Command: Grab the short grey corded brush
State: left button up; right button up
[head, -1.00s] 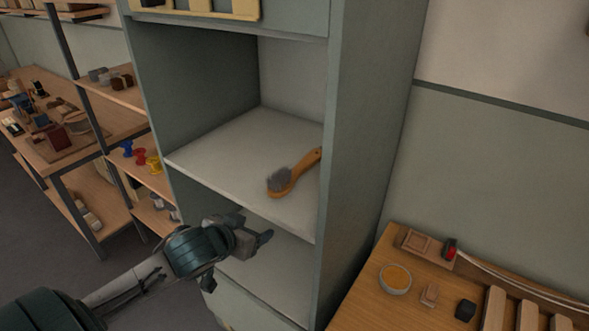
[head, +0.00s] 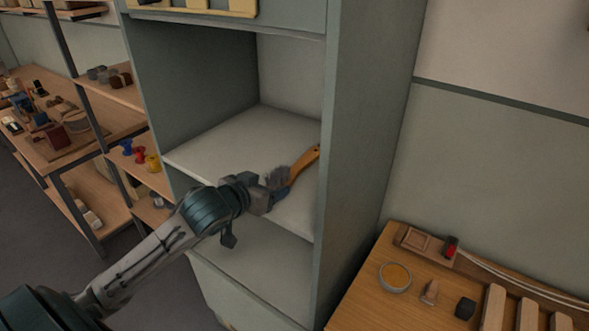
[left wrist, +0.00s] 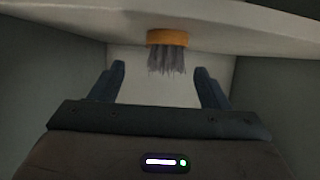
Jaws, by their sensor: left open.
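The brush has an orange wooden handle (head: 304,164) and short grey bristles (head: 278,177). It lies on the cabinet's middle shelf (head: 215,145), with its handle toward the right wall. My left gripper (head: 279,185) is open at the shelf's front part, by the bristle end, and hides part of the brush head. In the left wrist view, the brush's orange head (left wrist: 168,38) with hanging grey bristles shows ahead, between and beyond the two spread fingers (left wrist: 158,82). Whether the fingers touch the brush cannot be told. My right gripper is not in view.
The cabinet's right side wall (head: 365,150) stands close beside the brush handle. A lower shelf (head: 265,255) lies below. A wooden workbench (head: 375,300) with a bowl (head: 395,277) is at right. Open shelving with several small items stands at left.

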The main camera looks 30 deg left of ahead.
aim_at(273, 178)
pick_arm(q)
jog(key=shift+w, duration=0.25)
jog(key=shift+w+a+p, duration=0.15)
jog(key=shift+w+p, duration=0.25)
jog(key=p+x, duration=0.1)
jog(key=x, duration=0.2)
jog(key=shift+w+a+p, duration=0.25)
jog(key=shift+w+p, duration=0.05)
jog(key=shift+p, duration=0.1)
jog(key=shift+w+f, duration=0.25)
jog(key=shift+w, duration=0.15)
jog(key=c, duration=1.1)
